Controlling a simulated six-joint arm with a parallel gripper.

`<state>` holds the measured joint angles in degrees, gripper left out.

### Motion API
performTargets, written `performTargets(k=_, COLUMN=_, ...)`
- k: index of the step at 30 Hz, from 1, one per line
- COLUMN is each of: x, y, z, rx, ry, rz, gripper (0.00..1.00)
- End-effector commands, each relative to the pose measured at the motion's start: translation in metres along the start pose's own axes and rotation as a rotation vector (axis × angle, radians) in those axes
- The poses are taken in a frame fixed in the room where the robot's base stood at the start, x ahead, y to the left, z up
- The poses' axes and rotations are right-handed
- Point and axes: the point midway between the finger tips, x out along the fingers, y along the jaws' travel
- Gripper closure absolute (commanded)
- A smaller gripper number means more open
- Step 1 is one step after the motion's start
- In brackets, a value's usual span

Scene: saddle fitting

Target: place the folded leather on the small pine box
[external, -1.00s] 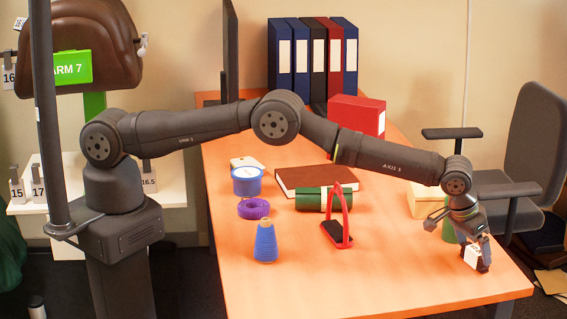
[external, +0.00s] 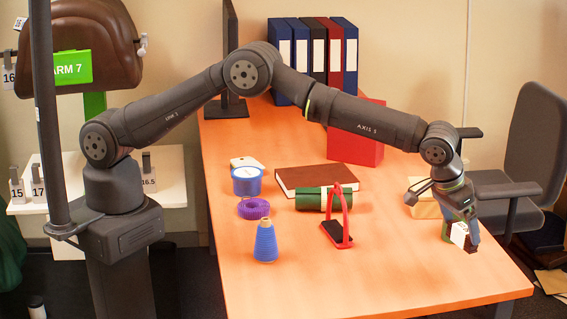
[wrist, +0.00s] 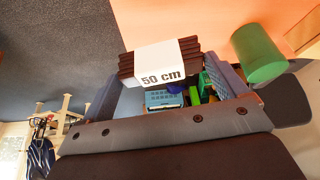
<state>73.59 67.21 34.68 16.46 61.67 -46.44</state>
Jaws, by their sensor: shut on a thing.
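The folded leather is a dark brown layered stack with a white "50 cm" band. My gripper (external: 462,235) is shut on the leather (external: 471,244) and holds it over the right end of the table. In the wrist view the leather (wrist: 160,62) sits between the two fingers of my gripper (wrist: 165,78). The small pine box (external: 423,208) is pale yellow and stands on the table behind and left of my gripper, which hides part of it. The leather is apart from the box, in front and to its right.
A green cylinder (wrist: 258,53) stands close by the gripper, mostly hidden in the external view. A red stand (external: 338,222), a green roll (external: 322,198), a brown book (external: 316,178) and a blue cone (external: 265,243) are further left.

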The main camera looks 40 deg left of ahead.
Motion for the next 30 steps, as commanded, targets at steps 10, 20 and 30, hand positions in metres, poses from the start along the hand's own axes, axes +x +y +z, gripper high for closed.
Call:
performTargets(k=10, x=-0.011, y=-0.021, z=-0.008, rx=0.013, ry=-0.005, rz=0.005, gripper=0.36)
performTargets(k=20, x=-0.033, y=-0.172, z=-0.057, rx=0.112, ry=-0.021, rz=0.050, gripper=0.36)
performTargets(k=30, x=-0.054, y=-0.279, z=-0.065, rx=0.184, ry=-0.002, rz=0.078, gripper=0.36)
